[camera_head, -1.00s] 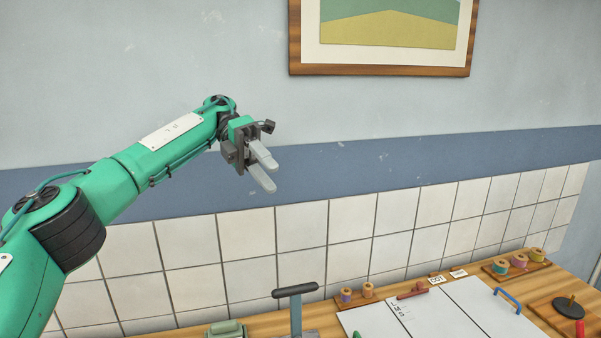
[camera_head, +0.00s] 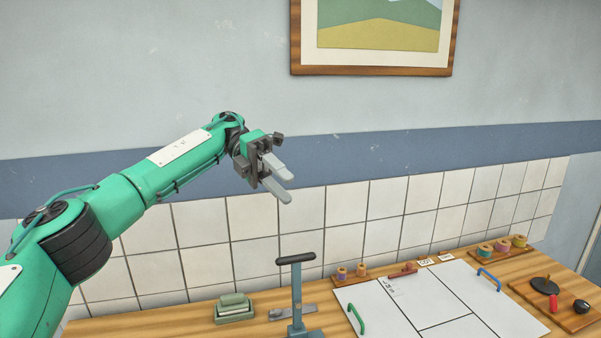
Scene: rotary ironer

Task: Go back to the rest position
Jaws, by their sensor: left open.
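My left gripper (camera_head: 288,180) is raised in front of the tiled wall, well above the table. Its two grey fingers are apart with nothing between them, and they point to the lower right. My green left arm comes in from the left edge. My right gripper does not show in this view.
The wooden table (camera_head: 180,322) runs along the wall below. On it stand a green block in a tray (camera_head: 234,309), a grey lever with a dark handle (camera_head: 296,290), a white panel (camera_head: 400,310) with green and blue handles, thread spools (camera_head: 502,246) and a round black item (camera_head: 543,285).

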